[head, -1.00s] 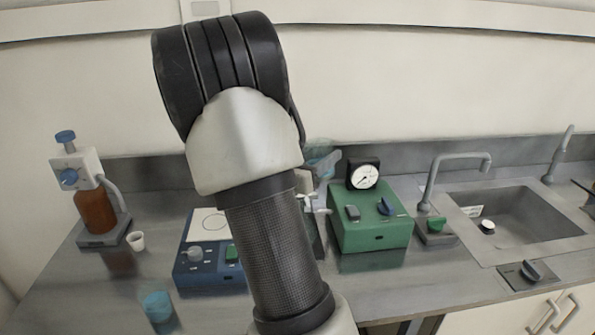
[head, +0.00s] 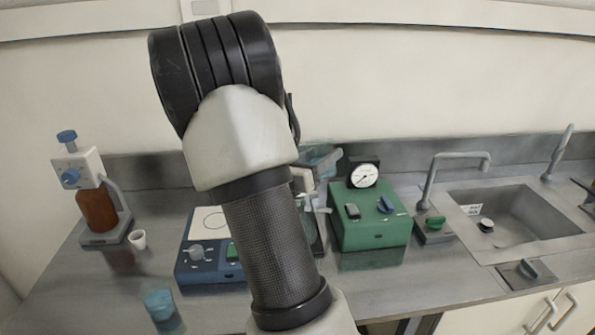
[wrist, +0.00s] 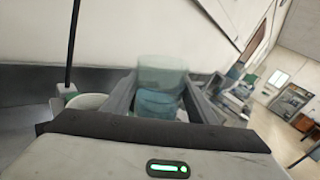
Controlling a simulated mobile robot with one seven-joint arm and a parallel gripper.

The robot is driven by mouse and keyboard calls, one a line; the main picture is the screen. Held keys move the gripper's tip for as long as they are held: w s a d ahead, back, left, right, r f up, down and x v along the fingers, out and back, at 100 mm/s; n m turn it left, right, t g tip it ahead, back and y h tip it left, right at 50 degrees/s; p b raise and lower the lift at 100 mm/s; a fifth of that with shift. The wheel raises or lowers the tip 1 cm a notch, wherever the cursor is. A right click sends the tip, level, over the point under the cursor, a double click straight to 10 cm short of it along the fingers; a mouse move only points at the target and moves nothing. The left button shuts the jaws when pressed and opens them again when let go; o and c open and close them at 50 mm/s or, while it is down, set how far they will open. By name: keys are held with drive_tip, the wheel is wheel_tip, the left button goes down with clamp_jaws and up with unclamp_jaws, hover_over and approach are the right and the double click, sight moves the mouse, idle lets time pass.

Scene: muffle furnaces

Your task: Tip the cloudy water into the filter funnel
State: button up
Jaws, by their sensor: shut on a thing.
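My gripper (wrist: 158,100) is shut on a clear vessel (wrist: 163,72) with bluish, cloudy water (wrist: 157,104) in its lower part. In the head view, the vessel (head: 320,156) shows just right of my arm, which hides most of my gripper. A white, round-rimmed bowl (wrist: 88,101), apparently the filter funnel, is left of the vessel in the wrist view, beside a dark upright rod (wrist: 73,45). It is partly hidden by my gripper. The vessel is apart from its rim in that picture. I cannot tell how far the vessel is tilted.
A green gauge box (head: 368,222) stands right of my arm, and a blue stirrer plate (head: 207,262) left of it. A brown dispenser bottle (head: 97,210), a white cup (head: 138,240) and a blue-filled cup (head: 159,304) are farther left. A sink (head: 520,220) is at right.

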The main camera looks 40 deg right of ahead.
drive_tip(key=shift+s+r+n+p, duration=0.1)
drive_tip(key=shift+n+p, duration=0.85)
drive_tip(key=shift+p, duration=0.45)
drive_tip(key=shift+s+r+n+p, duration=0.1)
drive_tip(key=shift+n+p, duration=0.85)
drive_tip(key=shift+p, duration=0.4)
idle(1.8)
drive_tip(key=shift+f+n+p, duration=0.1)
drive_tip(key=shift+n+p, duration=1.1)
drive_tip(key=shift+p, duration=0.35)
idle(1.2)
drive_tip(key=shift+f+n, duration=0.15)
drive_tip(key=shift+n, duration=0.15)
idle(0.3)
